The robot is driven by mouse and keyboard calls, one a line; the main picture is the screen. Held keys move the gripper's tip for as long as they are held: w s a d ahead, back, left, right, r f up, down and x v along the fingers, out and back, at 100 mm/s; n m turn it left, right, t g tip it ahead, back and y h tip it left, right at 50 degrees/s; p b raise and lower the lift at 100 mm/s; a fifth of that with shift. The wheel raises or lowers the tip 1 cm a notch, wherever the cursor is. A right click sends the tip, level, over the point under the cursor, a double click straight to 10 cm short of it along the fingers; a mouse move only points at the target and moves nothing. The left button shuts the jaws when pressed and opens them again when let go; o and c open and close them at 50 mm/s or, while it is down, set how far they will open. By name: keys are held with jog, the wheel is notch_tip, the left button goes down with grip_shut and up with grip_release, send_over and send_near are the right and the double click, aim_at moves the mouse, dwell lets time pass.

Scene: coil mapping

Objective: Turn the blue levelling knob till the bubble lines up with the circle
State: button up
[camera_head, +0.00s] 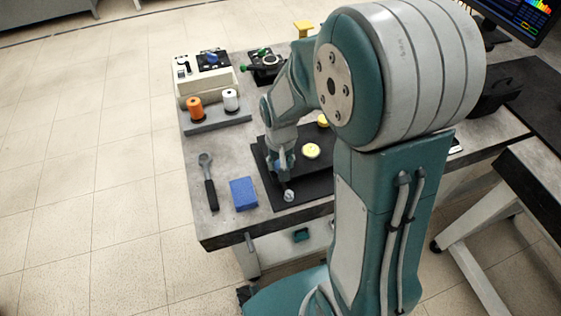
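My gripper (283,173) points down over the left part of a black plate (310,185) on the grey bench. A small patch of blue (289,160) shows at my gripper; I cannot tell whether it is the levelling knob or whether the fingers touch it. The fingers are too small and dark to tell open from shut. A pale yellow round piece (311,151), possibly the bubble level, lies on the plate to the right of my gripper. Its bubble and circle cannot be made out. A small silver knob (289,195) stands near the plate's front edge.
A blue block (243,193) and a wrench (208,180) lie to the left of the plate. My arm hides the bench's middle.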

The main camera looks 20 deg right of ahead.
jog(key=m, duration=0.5)
jog(key=shift+s+f+m, duration=0.15)
jog(key=shift+s+m, duration=0.05)
jog(key=shift+m, duration=0.2)
dwell(0.4)
jog(key=o, duration=1.1)
jog(key=shift+o, duration=0.2)
jog(key=shift+w, duration=0.1)
jog(key=shift+r, duration=0.35)
notch_tip(320, 180, up, 11)
jog(key=shift+a+r, duration=0.2)
